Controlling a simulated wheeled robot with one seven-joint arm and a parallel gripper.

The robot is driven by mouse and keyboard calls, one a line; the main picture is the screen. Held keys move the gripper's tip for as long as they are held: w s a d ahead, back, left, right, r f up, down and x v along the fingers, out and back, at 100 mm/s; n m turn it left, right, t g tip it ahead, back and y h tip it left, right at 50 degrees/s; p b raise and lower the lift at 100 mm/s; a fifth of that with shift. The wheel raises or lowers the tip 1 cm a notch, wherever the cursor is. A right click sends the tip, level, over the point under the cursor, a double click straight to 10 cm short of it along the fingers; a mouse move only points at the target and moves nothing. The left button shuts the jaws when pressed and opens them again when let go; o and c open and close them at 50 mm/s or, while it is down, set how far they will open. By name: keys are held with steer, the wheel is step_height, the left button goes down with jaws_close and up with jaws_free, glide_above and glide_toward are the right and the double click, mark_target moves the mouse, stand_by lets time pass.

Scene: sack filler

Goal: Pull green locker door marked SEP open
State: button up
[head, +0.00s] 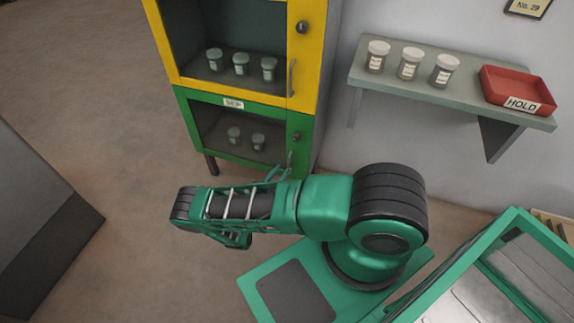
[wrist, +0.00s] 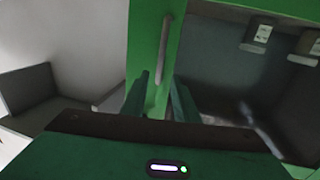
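The green locker door (head: 243,160) marked SEP (head: 233,103) is the lower one and looks shut. Its dark window shows two jars (head: 234,135) inside. A grey bar handle (head: 290,158) and a dark knob (head: 296,137) are on its right side. My gripper (head: 277,173) is at the door's lower right, close to the handle. In the wrist view my gripper (wrist: 161,84) has its two green fingers apart, and the handle (wrist: 164,38) lies ahead, its near end about between the fingertips. I cannot tell whether they touch.
A yellow locker (head: 225,85) with jars sits directly above. A wall shelf (head: 420,93) at the right holds several jars and a red HOLD tray (head: 517,88). A grey block (head: 40,235) stands at the left. The floor before the locker is clear on the left.

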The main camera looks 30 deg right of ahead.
steer(key=shift+x, duration=2.5)
